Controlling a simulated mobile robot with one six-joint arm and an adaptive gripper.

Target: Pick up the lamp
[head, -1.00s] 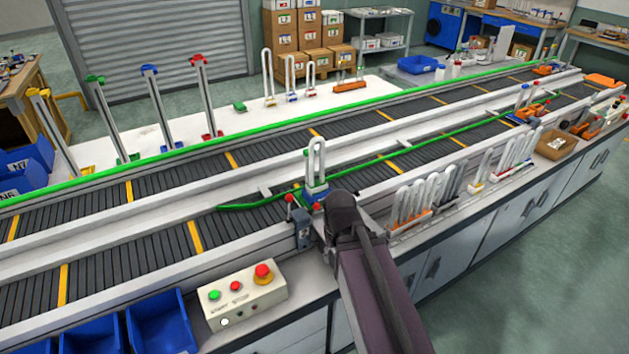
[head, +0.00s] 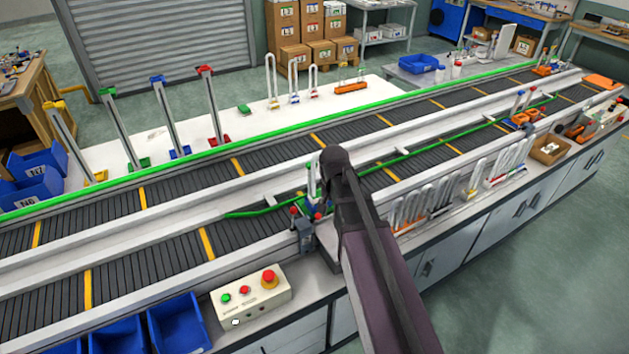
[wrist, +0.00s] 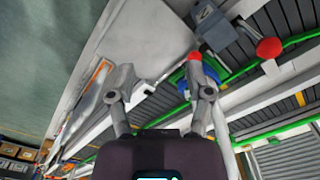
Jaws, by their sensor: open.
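The lamp (head: 312,182), a white U-shaped tube on a blue base, stands upright at a small fixture on the near side of the conveyor. In the head view my arm partly covers it. In the wrist view its blue base (wrist: 211,79) shows by the right finger, and a pale tube runs downward beside that finger. My gripper (wrist: 160,72) is open, fingers wide apart, with nothing visible between them. The lamp appears beside the right finger; I cannot tell whether they touch. The fingers are hidden in the head view.
Red-knobbed posts (wrist: 268,48) stand close to the lamp. A control box (head: 250,295) with buttons sits at the front edge. Several U-shaped lamps (head: 410,212) stand along the ledge to the right. A green strip (head: 400,152) runs along the conveyor. Blue bins (head: 178,325) are front left.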

